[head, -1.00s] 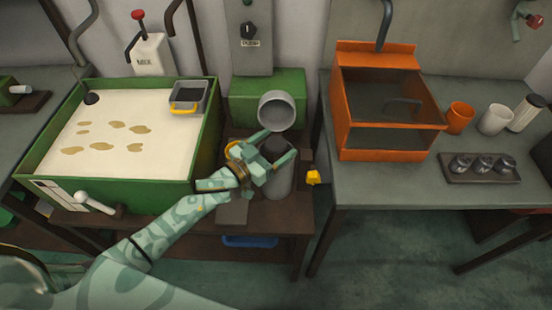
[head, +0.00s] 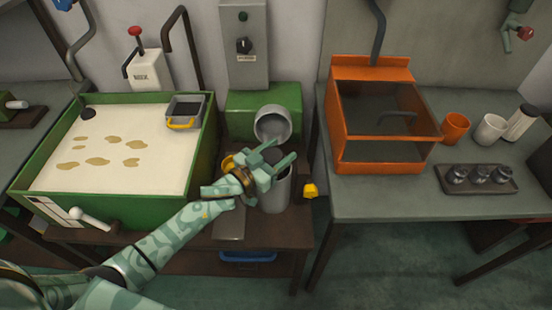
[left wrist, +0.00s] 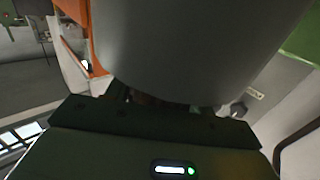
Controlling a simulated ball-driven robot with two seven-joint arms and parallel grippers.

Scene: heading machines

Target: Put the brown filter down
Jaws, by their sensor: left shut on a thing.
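My left gripper (head: 280,153) is above the mouth of an upright grey cylinder (head: 277,192) on the dark brown shelf. Its fingers are spread around something. It is shut on what I take to be the brown filter; no clearly brown surface shows, and the held thing is mostly hidden by the fingers and the cylinder. In the left wrist view a large grey cylinder (left wrist: 200,45) fills the upper middle, close to the gripper body, and hides the fingertips. I cannot tell whether the gripper touches the cylinder. My right gripper is not in view.
A grey round spout (head: 272,124) on a green machine is just behind the gripper. A green-walled tray (head: 200,165) stands left. A yellow knob (head: 311,190) is right of the cylinder. The grey bench (head: 385,198) holds an orange box (head: 375,167) and cups, with clear space in front.

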